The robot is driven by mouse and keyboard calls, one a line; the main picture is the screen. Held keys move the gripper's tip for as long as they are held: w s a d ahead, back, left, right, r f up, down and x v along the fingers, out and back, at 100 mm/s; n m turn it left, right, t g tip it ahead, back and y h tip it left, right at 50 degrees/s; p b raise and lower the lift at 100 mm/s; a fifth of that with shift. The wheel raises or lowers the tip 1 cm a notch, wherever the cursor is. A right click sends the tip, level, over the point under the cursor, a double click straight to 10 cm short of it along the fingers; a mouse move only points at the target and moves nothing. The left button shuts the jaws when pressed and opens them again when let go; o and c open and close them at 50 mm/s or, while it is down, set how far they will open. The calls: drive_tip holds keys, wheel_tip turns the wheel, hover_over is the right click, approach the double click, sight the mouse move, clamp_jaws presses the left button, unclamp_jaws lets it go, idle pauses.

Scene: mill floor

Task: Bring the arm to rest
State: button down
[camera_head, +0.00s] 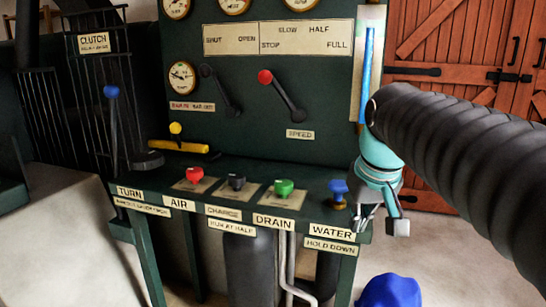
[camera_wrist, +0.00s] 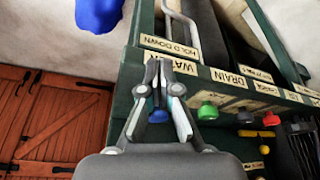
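My gripper (camera_head: 380,222) hangs at the right end of the green control bench (camera_head: 262,184), pointing down. It is just right of the blue WATER knob (camera_head: 338,190) and looks apart from it in the head view. I see nothing held. My dark ribbed arm comes in from the right of the head view.
Red AIR (camera_head: 194,175), black CHARGE (camera_head: 236,182) and green DRAIN (camera_head: 284,188) knobs line the bench. A red-knobbed SPEED lever (camera_head: 282,95) is on the panel. A blue rounded object (camera_head: 391,291) is low in front. Wooden doors (camera_head: 455,105) stand behind; floor shows at right.

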drive_tip(key=s+f+m+t, duration=0.1)
drive_tip(key=s+f, duration=1.3)
drive_tip(key=shift+s+f+t, duration=0.3)
drive_tip(key=shift+f, duration=0.05)
idle(0.5)
